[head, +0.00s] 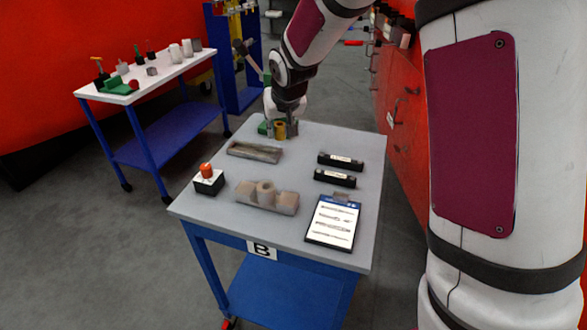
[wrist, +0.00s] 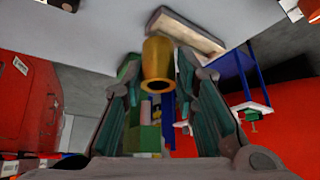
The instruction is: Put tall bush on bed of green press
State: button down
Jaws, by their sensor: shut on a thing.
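The tall bush is a yellow-brass hollow cylinder (wrist: 158,65) between my fingers in the wrist view. It also shows below my gripper at the far end of the grey table in the head view (head: 280,131). My gripper (head: 279,116) is shut on it. In the wrist view my gripper (wrist: 155,85) has a finger on each side of the bush. A green block-like part (head: 263,128) is just left of the bush in the head view; I cannot tell if it is the green press. Another green device with a red knob (head: 117,87) stands on the white-topped cart.
The grey table (head: 222,213) carries a grey tray (head: 254,152), a button box (head: 208,180), a grey block fixture (head: 267,197), two black labelled bars (head: 340,161) and a tablet (head: 333,222). The white-topped cart (head: 160,76) stands left. A red cabinet wall is on the right.

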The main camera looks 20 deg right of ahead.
jog(key=b+x, duration=0.1)
jog(key=x, duration=0.2)
jog(key=shift+d+b, duration=0.1)
jog(key=shift+b, duration=0.25)
send_near(278, 166)
jog(key=x, duration=0.5)
jog(key=shift+w+d, duration=0.1)
jog(key=shift+f+b, duration=0.15)
jog(key=shift+b, duration=0.25)
jog(key=c, duration=1.3)
grip_release()
